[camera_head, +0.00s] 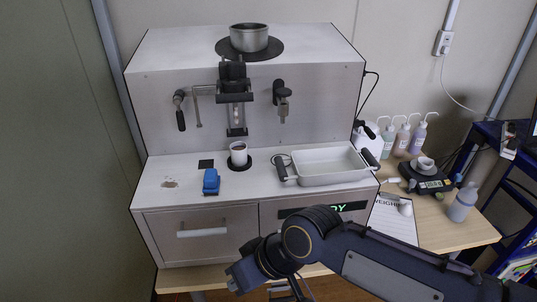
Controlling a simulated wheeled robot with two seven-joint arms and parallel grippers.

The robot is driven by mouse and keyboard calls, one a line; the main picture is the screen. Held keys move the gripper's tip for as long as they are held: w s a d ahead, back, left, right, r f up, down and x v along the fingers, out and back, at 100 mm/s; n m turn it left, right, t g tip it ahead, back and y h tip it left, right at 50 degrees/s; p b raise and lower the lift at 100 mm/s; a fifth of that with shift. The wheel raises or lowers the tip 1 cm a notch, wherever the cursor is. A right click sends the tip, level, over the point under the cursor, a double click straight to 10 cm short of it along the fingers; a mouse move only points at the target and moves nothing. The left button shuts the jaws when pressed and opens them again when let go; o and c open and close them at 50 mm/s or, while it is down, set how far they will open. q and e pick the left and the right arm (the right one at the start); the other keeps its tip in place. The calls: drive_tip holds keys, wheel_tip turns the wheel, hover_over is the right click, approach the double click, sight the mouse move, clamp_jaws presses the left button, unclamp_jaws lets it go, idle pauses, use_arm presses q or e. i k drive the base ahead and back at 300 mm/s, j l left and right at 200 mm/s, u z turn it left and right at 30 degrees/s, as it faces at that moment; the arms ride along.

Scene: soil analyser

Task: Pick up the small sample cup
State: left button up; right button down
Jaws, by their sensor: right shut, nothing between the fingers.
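A white cup (239,153) with dark contents stands upright on a round black pad under the machine's middle spout. A smaller pale cup (424,163) sits on the black scale (425,178) on the side table. A small white cup-like piece (405,207) is by the printed sheet. I cannot tell for certain which is the sample cup. My right gripper (242,279) is low at the bottom edge, in front of the machine and away from all cups. It is shut and empty; its fingertips are hard to make out. My left gripper is out of view.
The white analyser (250,200) carries a white tray (325,166) with black handles, a blue block (211,182) and a metal pan (249,38) on top. Pump bottles (402,138) and a grey bottle (462,203) stand on the wooden table. My right arm crosses the lower right.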

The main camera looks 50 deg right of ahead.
sight(238, 149)
drive_tip(key=z, duration=1.4)
